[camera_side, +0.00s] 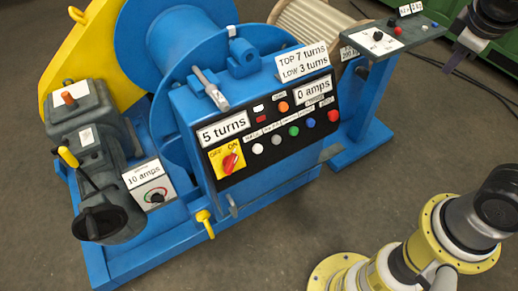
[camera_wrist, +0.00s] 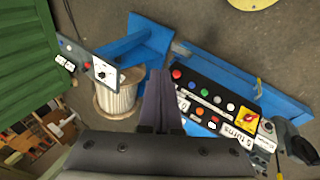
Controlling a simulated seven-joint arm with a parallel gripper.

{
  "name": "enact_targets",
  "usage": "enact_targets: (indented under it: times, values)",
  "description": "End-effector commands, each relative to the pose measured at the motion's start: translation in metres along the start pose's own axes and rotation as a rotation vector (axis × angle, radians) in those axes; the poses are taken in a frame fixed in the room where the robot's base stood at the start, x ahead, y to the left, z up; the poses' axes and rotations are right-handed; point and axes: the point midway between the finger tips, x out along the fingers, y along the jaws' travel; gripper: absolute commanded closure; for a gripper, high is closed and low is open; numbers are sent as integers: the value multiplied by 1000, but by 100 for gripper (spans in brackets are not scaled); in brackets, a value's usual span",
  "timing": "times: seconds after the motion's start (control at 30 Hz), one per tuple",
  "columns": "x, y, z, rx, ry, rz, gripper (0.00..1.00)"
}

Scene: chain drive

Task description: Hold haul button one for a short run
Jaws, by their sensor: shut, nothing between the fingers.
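The black control panel (camera_side: 240,178) is on the front of the blue winch. Its lower row holds a white button (camera_side: 257,149), a grey one, a green one (camera_side: 294,131), a blue one and a red one (camera_side: 333,116). Their small labels are too fine to read surely, so I cannot tell which is haul one. The displays read "5 turns" (camera_side: 222,129) and "0 amps" (camera_side: 313,91). A red rotary switch (camera_side: 230,162) sits on a yellow OFF/ON plate. My gripper (camera_side: 462,52) is shut and empty, up and right of the panel, touching nothing. Its fingers (camera_wrist: 160,73) show in the wrist view.
A plate reads "TOP 7 turns LOW 3 turns" (camera_side: 302,62). A side box reads "10 amps" (camera_side: 143,174). A blue pedestal (camera_side: 364,110) with a small console (camera_side: 402,38) stands right of the winch. A wooden reel (camera_side: 318,30) is behind.

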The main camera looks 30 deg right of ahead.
Motion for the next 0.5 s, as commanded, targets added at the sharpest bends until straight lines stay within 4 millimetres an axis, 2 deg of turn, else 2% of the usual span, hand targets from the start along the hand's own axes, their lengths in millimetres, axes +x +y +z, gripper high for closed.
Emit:
enact_targets:
  times: [0.03, 0.27, 0.5]
  values:
    - [6, 2, -14, -57, -36, 34, 100]
    - [29, 1, -77, -292, -151, 200, 100]
    - [58, -31, -144, -540, -228, 377, 100]
